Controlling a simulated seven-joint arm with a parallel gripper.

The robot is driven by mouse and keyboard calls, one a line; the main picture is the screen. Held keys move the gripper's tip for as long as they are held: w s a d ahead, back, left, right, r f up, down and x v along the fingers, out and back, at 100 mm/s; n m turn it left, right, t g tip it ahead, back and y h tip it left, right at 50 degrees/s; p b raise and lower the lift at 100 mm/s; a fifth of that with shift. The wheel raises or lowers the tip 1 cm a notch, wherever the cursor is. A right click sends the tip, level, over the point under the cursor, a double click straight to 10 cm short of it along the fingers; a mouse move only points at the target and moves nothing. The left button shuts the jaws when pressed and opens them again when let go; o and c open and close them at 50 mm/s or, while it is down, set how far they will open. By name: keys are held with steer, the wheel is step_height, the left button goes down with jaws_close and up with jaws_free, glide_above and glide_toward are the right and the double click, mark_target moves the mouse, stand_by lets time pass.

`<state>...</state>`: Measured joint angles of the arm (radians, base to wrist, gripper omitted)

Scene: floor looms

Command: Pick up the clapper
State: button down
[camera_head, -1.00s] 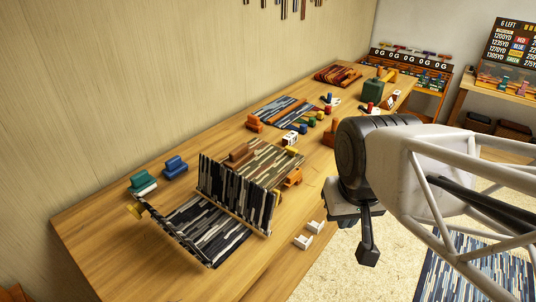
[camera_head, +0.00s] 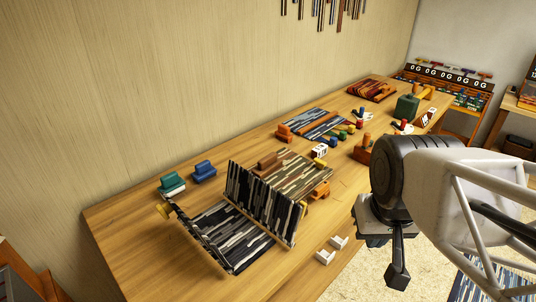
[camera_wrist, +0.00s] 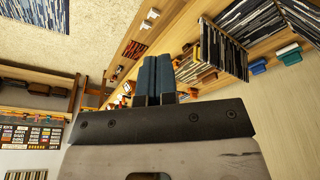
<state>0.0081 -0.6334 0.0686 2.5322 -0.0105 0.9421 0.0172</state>
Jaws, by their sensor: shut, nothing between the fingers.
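No object is plainly recognisable as the clapper, and I cannot tell which of the small tabletop things it is. My gripper (camera_head: 397,278) hangs past the front edge of the wooden table (camera_head: 125,245), to the right of the two white brackets. In the wrist view, its two blue fingers (camera_wrist: 155,65) lie side by side, shut and empty. My arm hides part of the table's right side. A hinged black-and-white striped board (camera_head: 262,205) stands half open at the near end; it also shows in the wrist view (camera_wrist: 215,45).
Two white brackets (camera_head: 325,257) lie at the front edge. Blue (camera_head: 204,172) and green-white (camera_head: 172,185) blocks sit behind the striped board. Shelves (camera_head: 455,95) stand at the far end.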

steer(key=c, duration=0.8)
jaws_free()
steer(key=shift+o, duration=0.2)
